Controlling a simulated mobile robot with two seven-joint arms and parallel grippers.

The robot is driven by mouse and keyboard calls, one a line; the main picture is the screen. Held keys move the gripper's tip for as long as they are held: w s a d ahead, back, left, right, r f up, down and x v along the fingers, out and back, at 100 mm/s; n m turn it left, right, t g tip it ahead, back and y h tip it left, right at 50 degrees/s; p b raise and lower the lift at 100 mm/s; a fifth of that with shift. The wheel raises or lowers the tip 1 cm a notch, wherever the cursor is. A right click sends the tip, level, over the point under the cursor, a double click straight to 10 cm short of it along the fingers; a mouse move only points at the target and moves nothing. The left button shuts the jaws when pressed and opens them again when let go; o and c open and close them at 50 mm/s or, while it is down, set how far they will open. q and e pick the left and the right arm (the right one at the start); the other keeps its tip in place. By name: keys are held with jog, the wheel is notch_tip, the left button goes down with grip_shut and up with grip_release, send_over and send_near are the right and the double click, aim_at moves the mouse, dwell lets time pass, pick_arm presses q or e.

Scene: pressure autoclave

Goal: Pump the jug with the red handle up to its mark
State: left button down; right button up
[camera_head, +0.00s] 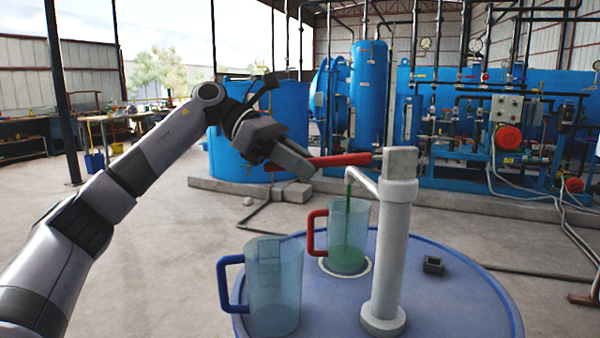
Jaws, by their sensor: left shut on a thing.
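The red-handled jug (334,222) is clear and stands upright on a pale ring on the blue round drum top (455,305). Green liquid (347,261) lies in its bottom, and a thin green stream falls into it from the white spout (364,181). I cannot make out a mark on its wall. The grey hand pump (393,250) stands to its right, with a red lever (340,160) reaching left, roughly level. My left gripper (293,163) is shut on the lever near its outer end. My right gripper is not in view.
A second clear jug with a blue handle (275,285) stands at the front left of the drum top and looks empty. A small dark square block (433,265) lies right of the pump. Blue tanks and pipework (480,130) stand farther back.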

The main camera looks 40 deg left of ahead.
pick_arm(q)
jog(key=shift+w+d+f+t+h+b, duration=0.15)
jog(key=shift+f+h+b, duration=0.25)
jog(key=shift+f+b, duration=0.35)
jog(key=shift+s+d+f+t+h+b, duration=0.15)
jog(key=shift+f+h+b, duration=0.25)
jog(key=shift+b, duration=0.5)
jog(key=shift+w+a, duration=0.1)
jog(key=c, duration=1)
grip_release()
jog(key=shift+o, duration=0.2)
jog(key=p+v, duration=0.1)
jog(key=v, duration=0.5)
jog(key=shift+s+a+r, duration=0.15)
jog(key=shift+s+a, duration=0.05)
jog(key=shift+a, duration=0.3)
